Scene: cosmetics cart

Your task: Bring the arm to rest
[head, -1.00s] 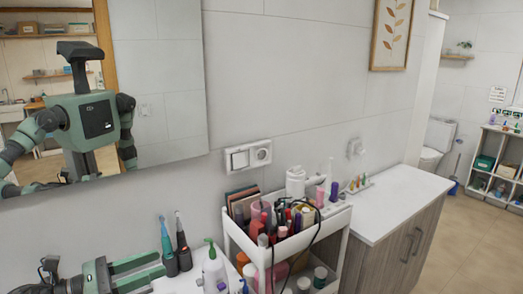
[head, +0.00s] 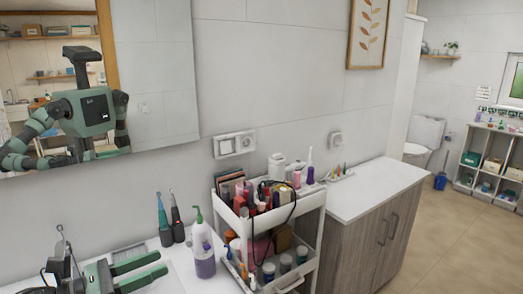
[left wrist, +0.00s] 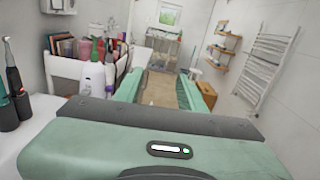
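My left gripper (head: 142,269) reaches in at the lower left of the head view, with its two green fingers apart and nothing between them. In the left wrist view the fingers (left wrist: 159,92) also stand apart, with only floor seen between them. In the head view the gripper is left of a pump bottle with purple liquid (head: 204,262), above or beside the white counter; the exact height cannot be told. My right gripper is not in view.
A white cart (head: 308,204) full of cosmetics stands right of the bottle. Two electric toothbrushes (head: 165,232) stand behind the gripper. A white-topped cabinet (head: 372,190) is further right. A mirror (head: 160,80) on the wall reflects me. Open floor (head: 440,240) lies at the right.

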